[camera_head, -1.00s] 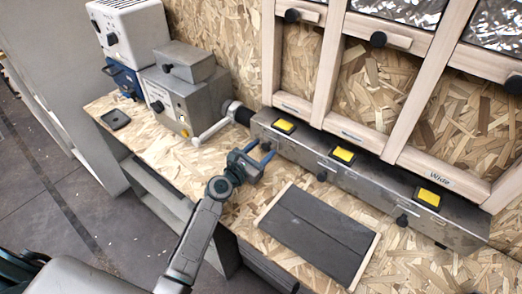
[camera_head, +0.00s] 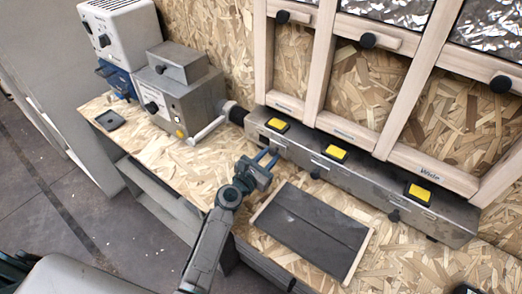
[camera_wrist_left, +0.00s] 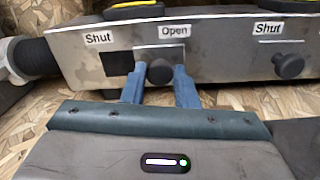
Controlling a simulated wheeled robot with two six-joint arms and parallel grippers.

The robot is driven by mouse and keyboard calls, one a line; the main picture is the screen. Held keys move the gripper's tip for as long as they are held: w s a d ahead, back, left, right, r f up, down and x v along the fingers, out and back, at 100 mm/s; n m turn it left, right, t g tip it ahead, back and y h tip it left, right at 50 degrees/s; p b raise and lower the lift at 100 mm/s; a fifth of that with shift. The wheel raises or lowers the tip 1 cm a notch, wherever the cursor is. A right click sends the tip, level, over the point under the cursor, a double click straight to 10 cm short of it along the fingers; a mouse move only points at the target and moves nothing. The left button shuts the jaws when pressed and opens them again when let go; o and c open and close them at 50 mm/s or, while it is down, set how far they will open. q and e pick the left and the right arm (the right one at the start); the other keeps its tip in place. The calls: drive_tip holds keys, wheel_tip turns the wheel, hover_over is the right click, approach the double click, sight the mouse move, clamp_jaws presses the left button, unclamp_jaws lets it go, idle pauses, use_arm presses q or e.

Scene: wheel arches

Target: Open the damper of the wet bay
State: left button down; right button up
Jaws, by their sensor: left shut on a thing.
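A long metal duct (camera_head: 360,186) runs along the foot of the wall, with several black slide knobs. My left gripper (camera_head: 267,157) is shut on the leftmost damper knob (camera_wrist_left: 159,71). In the left wrist view its blue fingers (camera_wrist_left: 160,88) stand on either side of it. That knob and its plate sit under the "Open" label (camera_wrist_left: 174,31), with a dark square opening (camera_wrist_left: 116,63) to the left, under "Shut" (camera_wrist_left: 99,37). The neighbouring knob (camera_wrist_left: 288,65) is under its own "Shut" label. The bay label above the left damper is too small to read.
Yellow buttons (camera_head: 335,153) sit on top of the duct. Wooden-framed bays stand above, the right one labelled "Wide" (camera_head: 430,170). A dark panel (camera_head: 311,228) lies on the bench in front. A grey machine (camera_head: 181,100) with a pipe joins the duct's left end.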

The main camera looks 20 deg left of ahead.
use_arm(q)
drive_tip(key=shift+d+f, duration=0.1)
use_arm(e)
drive_tip(key=shift+w, duration=0.2)
use_arm(q)
drive_tip(key=c, duration=1.4)
unclamp_jaws()
drive_tip(key=shift+o, duration=1.4)
drive_tip(key=shift+s+d, duration=0.1)
drive_tip(key=shift+d, duration=0.05)
drive_tip(key=shift+s+a, duration=0.2)
drive_tip(key=b+v, duration=0.1)
drive_tip(key=v, duration=0.8)
drive_tip(key=shift+d, duration=0.1)
drive_tip(key=shift+s+a, duration=0.2)
drive_tip(key=shift+s, duration=0.45)
use_arm(e)
drive_tip(key=shift+w+f, duration=0.45)
drive_tip(key=shift+f, duration=0.05)
